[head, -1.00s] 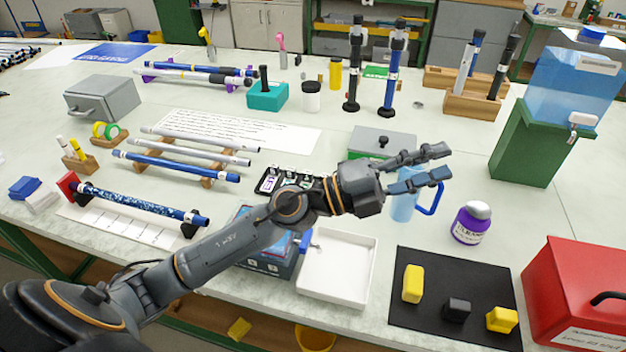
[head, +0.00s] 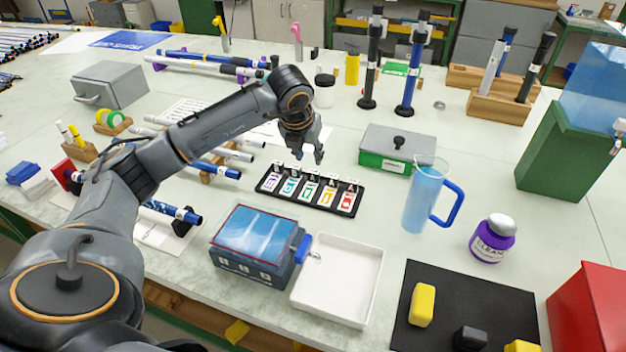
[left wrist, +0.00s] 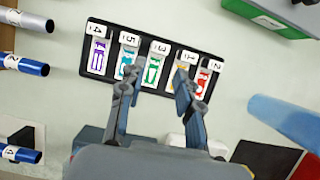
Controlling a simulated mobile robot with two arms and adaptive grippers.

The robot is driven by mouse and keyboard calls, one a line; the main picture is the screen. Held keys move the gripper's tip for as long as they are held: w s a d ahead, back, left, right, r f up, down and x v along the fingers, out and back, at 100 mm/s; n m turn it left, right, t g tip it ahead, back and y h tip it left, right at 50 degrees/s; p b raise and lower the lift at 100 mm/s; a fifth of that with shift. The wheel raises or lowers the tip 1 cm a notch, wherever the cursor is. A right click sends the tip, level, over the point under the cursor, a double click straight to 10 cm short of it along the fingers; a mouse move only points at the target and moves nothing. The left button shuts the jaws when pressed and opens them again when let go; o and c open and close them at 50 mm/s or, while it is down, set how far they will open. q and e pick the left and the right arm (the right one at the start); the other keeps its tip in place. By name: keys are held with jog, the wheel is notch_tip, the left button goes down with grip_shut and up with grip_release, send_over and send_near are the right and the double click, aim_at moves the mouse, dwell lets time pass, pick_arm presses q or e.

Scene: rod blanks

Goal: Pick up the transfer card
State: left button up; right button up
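A black card rack (head: 356,207) lies on the bench with a row of several upright-labelled cards: purple (head: 272,183), teal (head: 290,187), green (head: 309,190), yellow (head: 328,195) and red (head: 346,200). I cannot tell which one is the transfer card. My left gripper (head: 312,155) points down above and just behind the rack, apart from the cards. In the left wrist view the gripper (left wrist: 155,96) is open and empty, its fingers spread on either side of the green card (left wrist: 152,70) and partly covering the teal and yellow ones. My right gripper is not in view.
A clear-lidded box (head: 250,262) and a white tray (head: 339,277) stand in front of the rack. A green-and-grey box (head: 398,148) and a blue jug (head: 420,205) stand to the right. Rods on a wooden rack (head: 207,176) lie to the left.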

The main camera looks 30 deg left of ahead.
aim_at(313, 175)
pick_arm(q)
jog(key=x, duration=0.4)
jog(key=shift+f, duration=0.15)
jog(key=p+x, duration=0.1)
jog(key=x, duration=0.4)
jog(key=shift+s+f, duration=0.15)
jog(key=shift+f, duration=0.05)
jog(key=c, duration=0.6)
